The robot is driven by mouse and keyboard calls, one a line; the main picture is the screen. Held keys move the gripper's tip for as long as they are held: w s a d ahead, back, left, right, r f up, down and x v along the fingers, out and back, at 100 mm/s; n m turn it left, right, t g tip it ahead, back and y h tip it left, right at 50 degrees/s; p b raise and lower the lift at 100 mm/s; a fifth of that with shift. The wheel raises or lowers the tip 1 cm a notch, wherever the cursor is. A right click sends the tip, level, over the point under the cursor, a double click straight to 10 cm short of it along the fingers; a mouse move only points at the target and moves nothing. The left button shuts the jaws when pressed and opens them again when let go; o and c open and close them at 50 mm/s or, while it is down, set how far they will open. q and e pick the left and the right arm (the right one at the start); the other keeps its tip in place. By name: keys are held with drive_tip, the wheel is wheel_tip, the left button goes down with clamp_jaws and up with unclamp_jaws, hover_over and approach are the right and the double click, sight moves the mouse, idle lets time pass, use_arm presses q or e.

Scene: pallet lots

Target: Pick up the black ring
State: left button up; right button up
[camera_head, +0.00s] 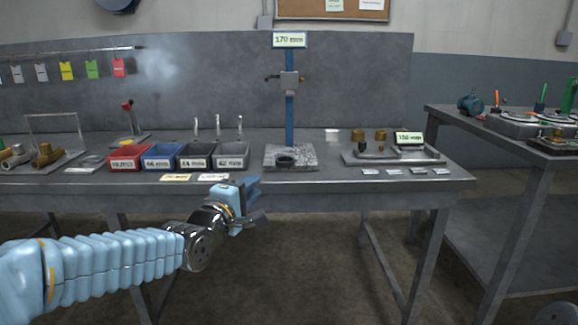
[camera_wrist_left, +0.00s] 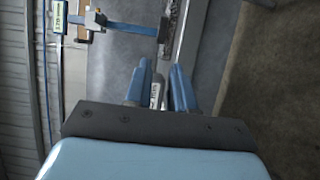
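The black ring (camera_head: 285,160) lies on the speckled granite base (camera_head: 303,152) of the height stand, at the middle of the workbench. My left gripper (camera_head: 258,204) is in front of the bench's front edge, below and to the left of the ring, and apart from it. In the left wrist view its two blue fingers (camera_wrist_left: 160,85) stand apart with a gap between them, holding nothing. The granite base (camera_wrist_left: 169,20) shows at the top there; I cannot make out the ring in that view. My right gripper is in neither view.
The stand's blue post (camera_head: 290,105) rises behind the ring, with a 170 mm sign (camera_head: 289,40) on top. Parts bins (camera_head: 193,156) stand to the left. A plate with brass parts (camera_head: 393,157) is to the right. Label cards (camera_head: 213,177) lie near the front edge.

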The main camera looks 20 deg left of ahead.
use_arm(q)
drive_tip(key=p, duration=0.1)
approach(280, 165)
drive_tip(key=w, duration=0.2)
drive_tip(key=w+p, duration=0.1)
drive_tip(key=w, duration=0.1)
drive_tip(key=w+d+p, duration=0.1)
drive_tip(key=w, duration=0.1)
drive_tip(key=shift+w+r, duration=0.1)
drive_tip(key=shift+w, duration=0.8)
clamp_jaws()
